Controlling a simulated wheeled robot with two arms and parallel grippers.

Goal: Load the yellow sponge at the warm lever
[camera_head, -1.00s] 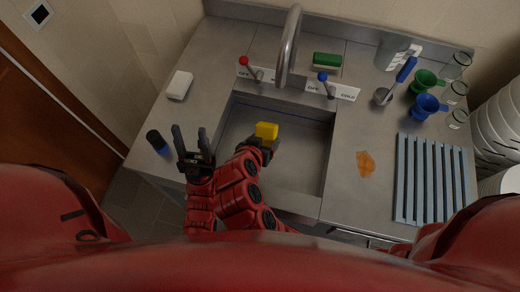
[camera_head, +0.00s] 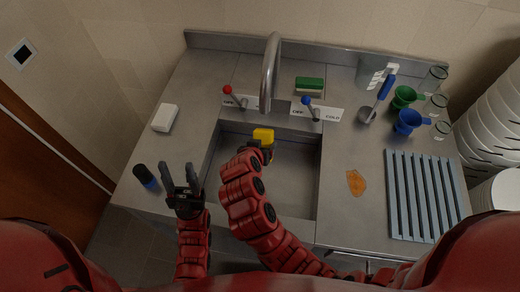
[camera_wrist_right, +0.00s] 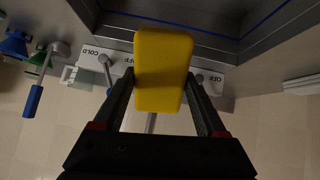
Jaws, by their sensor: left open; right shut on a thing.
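The yellow sponge (camera_head: 263,135) is held over the sink basin (camera_head: 290,180), below the faucet (camera_head: 270,72). My right gripper (camera_head: 262,150) is shut on it; the sponge fills the space between the fingers in the right wrist view (camera_wrist_right: 163,70). The red-knobbed lever (camera_head: 228,90) stands left of the faucet and the blue-knobbed lever (camera_head: 307,101) right of it. The label by the blue one reads OFF and COLD. My left gripper (camera_head: 180,180) is open and empty at the left front of the counter.
A white soap-like block (camera_head: 165,118) and a dark blue-banded cylinder (camera_head: 145,177) lie on the left counter. A green sponge (camera_head: 309,84) lies behind the levers. Right are green (camera_head: 403,97) and blue funnels (camera_head: 407,122), a blue-handled ladle (camera_head: 385,88), an orange stain (camera_head: 356,182) and a slatted rack (camera_head: 424,195).

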